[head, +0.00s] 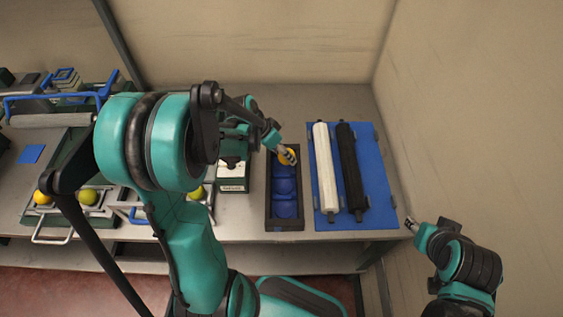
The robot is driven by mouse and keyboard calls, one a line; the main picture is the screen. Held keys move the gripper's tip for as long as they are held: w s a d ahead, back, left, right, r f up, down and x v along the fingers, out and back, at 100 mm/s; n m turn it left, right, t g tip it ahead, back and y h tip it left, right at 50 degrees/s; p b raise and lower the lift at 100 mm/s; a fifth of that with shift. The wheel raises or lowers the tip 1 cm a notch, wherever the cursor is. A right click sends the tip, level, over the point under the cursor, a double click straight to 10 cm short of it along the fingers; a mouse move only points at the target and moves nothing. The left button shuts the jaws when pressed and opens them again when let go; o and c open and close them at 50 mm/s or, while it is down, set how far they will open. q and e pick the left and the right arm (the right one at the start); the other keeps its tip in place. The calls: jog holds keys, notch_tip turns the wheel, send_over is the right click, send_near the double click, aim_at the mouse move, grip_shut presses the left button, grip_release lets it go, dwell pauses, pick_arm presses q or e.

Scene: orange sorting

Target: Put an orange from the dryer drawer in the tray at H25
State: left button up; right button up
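A dark tray (269,212) with blue cups stands on the bench in the middle. An orange (281,159) is at its far end cup, partly hidden by my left gripper (289,156). The fingertips are right at the orange; I cannot tell whether they grip it or whether it rests in the cup. The nearer blue cups look empty. At the left, a drawer with a metal handle (50,241) holds an orange-yellow fruit (42,197) and a greenish one (88,197). My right gripper (410,224) is off the bench's right front corner, away from the fruit.
A blue board (376,190) with a white bar (325,170) and a black bar (351,170) lies right of the tray. Another yellow-green fruit (197,192) shows beside my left arm, which hides much of the bench. Walls close the back and right.

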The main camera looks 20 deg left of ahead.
aim_at(281, 166)
pick_arm(q)
jog(key=shift+w+a+f, duration=0.3)
jog(key=shift+a+f, duration=0.15)
jog(key=shift+a, duration=0.25)
jog(key=shift+f+b, duration=1.05)
jog(key=shift+f, duration=0.95)
jog(key=o, duration=0.8)
jog(key=shift+f, duration=0.15)
jog(key=shift+o, duration=0.6)
